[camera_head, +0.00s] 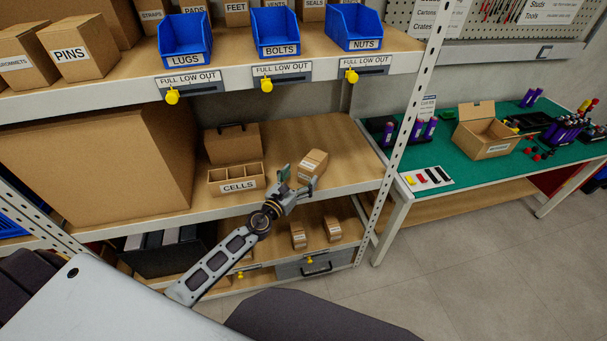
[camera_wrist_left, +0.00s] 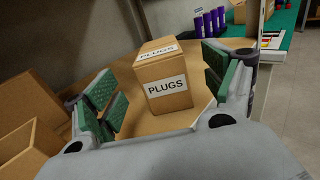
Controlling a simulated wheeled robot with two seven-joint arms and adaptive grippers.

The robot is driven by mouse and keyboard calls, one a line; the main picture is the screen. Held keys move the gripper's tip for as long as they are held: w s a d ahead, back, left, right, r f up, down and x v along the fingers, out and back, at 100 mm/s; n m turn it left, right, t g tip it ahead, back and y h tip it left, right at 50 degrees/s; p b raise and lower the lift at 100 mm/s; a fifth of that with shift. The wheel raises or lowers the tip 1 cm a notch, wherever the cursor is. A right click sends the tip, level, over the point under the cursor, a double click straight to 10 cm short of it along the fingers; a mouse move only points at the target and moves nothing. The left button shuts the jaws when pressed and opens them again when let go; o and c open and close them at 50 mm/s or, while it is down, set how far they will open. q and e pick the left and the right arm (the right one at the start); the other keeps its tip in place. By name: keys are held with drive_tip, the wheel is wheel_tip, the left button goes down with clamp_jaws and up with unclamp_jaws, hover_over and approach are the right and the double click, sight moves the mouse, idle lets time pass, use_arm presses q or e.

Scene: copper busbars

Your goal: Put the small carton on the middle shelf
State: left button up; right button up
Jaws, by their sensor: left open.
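The small carton (camera_head: 313,164), brown and labelled PLUGS, sits on the middle shelf (camera_head: 345,165) near its right part. It also shows in the left wrist view (camera_wrist_left: 163,80), upright on the wooden board. My left gripper (camera_head: 299,181) reaches in from the front of the shelf. In the left wrist view my left gripper (camera_wrist_left: 162,98) is open, its green-padded fingers on either side of the carton, with visible gaps to it. The carton's underside is hidden. My right gripper is not in view.
A divided CELLS box (camera_head: 236,181) and a closed brown box (camera_head: 232,144) stand left of the carton, beside a large carton (camera_head: 100,160). The upper shelf with blue bins (camera_head: 275,32) hangs above. A perforated post (camera_head: 405,120) stands right. The board right of the carton is clear.

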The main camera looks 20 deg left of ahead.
use_arm(q)
drive_tip(key=shift+s+a+f, duration=0.1)
drive_tip(key=shift+s+a, duration=0.1)
drive_tip(key=shift+s, duration=0.95)
drive_tip(key=shift+s+a+b, duration=0.1)
drive_tip(key=shift+s+b, duration=0.2)
drive_tip(key=shift+s, duration=0.35)
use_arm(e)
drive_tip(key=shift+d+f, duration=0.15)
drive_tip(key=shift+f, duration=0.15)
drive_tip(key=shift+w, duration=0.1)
